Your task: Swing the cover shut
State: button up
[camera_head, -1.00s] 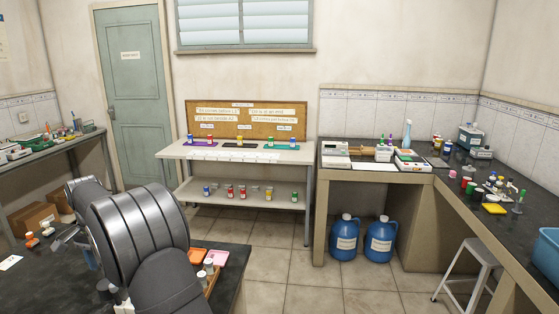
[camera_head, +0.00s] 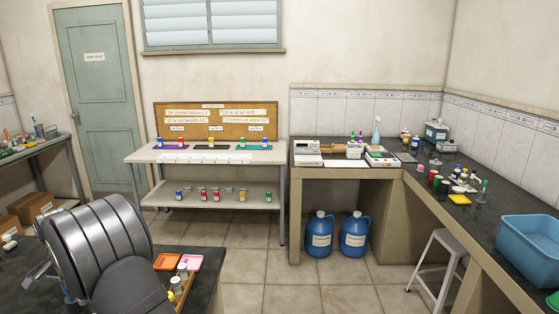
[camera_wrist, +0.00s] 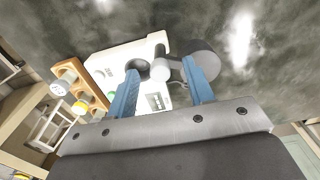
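In the wrist view, my gripper (camera_wrist: 165,85) has two blue fingers spread well apart, with nothing held between them. Beyond the fingertips is a white device (camera_wrist: 106,65) on a dark, mottled tabletop. In the head view my arm hides this device and my fingers do not show.
A wooden rack (camera_wrist: 93,93) with capped vials stands left of the device. In the head view, orange (camera_head: 167,261) and pink (camera_head: 189,262) dishes lie near it on the dark table. A blue basin (camera_head: 528,240) and bottles crowd the right bench; a stool (camera_head: 436,258) stands below.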

jog(key=c, duration=0.8)
jog(key=m, duration=0.5)
jog(key=shift+m, duration=0.4)
jog(key=m, duration=0.6)
jog(key=o, duration=1.4)
jog(key=shift+c, duration=0.2)
